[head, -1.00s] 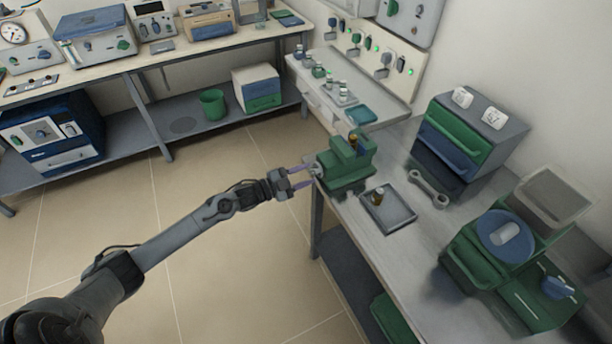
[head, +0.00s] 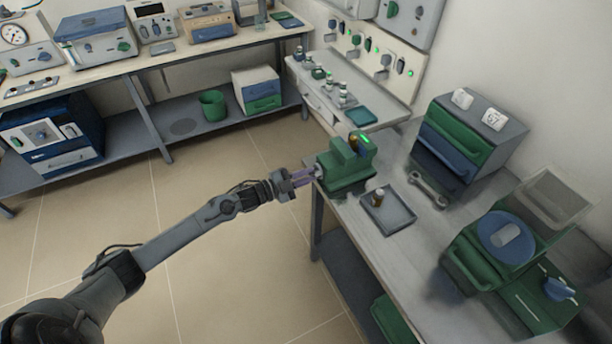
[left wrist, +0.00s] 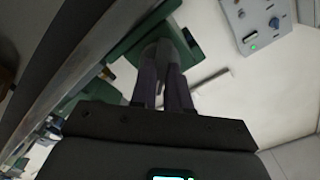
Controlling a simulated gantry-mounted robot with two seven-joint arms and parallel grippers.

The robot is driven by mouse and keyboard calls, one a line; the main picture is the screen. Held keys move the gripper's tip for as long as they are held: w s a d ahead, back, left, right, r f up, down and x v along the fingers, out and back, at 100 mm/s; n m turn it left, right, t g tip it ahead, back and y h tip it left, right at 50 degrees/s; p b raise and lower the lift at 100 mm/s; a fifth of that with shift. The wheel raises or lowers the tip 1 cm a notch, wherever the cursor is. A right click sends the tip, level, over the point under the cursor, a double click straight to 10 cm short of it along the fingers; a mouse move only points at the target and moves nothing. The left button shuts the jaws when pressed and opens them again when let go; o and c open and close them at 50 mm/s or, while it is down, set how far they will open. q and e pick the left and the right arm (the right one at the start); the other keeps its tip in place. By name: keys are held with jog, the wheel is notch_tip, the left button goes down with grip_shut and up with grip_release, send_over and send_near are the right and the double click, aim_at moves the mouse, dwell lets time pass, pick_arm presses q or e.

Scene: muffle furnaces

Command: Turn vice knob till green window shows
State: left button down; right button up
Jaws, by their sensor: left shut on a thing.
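The green vice (head: 345,170) stands at the left edge of the right-hand workbench. In the left wrist view the fingers (left wrist: 165,75) are shut on the grey rounded knob (left wrist: 163,48), in front of the green vice body (left wrist: 125,50). The fingers hide most of the knob in the head view. My right gripper is not in view.
A grey tray (head: 400,222) with a small brown bottle (head: 378,197) lies right of the vice. A wrench (head: 428,188) lies by a drawer cabinet (head: 490,120). A green machine with a blue disc (head: 505,236) stands in front. The floor left of the bench is clear.

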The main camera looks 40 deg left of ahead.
pick_arm(q)
jog(key=shift+m, duration=0.6)
jog(key=c, duration=1.1)
grip_release()
jog(key=p+v, duration=0.2)
jog(key=v, duration=0.8)
jog(key=shift+s, duration=0.4)
jog(key=shift+a, duration=0.1)
